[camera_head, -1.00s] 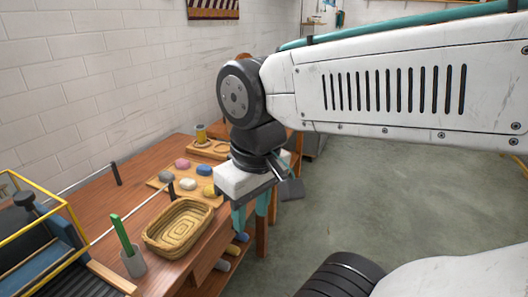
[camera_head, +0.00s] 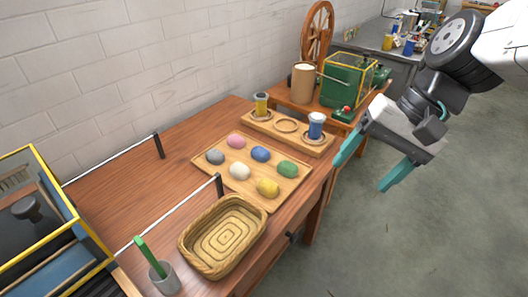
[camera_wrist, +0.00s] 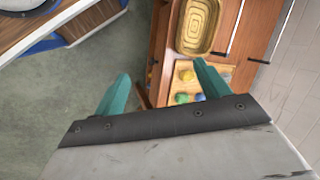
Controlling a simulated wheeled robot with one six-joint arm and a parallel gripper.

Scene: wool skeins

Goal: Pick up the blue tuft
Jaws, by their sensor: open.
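The blue tuft (camera_head: 260,154) lies on a wooden tray (camera_head: 237,187) on the table, in the far row between the pink tuft (camera_head: 236,141) and the green tuft (camera_head: 287,169). My gripper (camera_head: 364,176) is open and empty, to the right of the tray beyond the table's right edge, with its teal fingers apart. In the wrist view the open fingers (camera_wrist: 158,88) show over the floor and table edge. A blue patch, seemingly the blue tuft (camera_wrist: 181,98), shows partly behind the right finger.
Grey (camera_head: 215,157), white (camera_head: 239,171) and yellow (camera_head: 268,187) tufts share the tray. An empty woven basket (camera_head: 222,236) stands in front. A rack (camera_head: 287,127) with yellow and blue spools stands behind. A metal rail with dark posts (camera_head: 220,187) runs near the basket.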

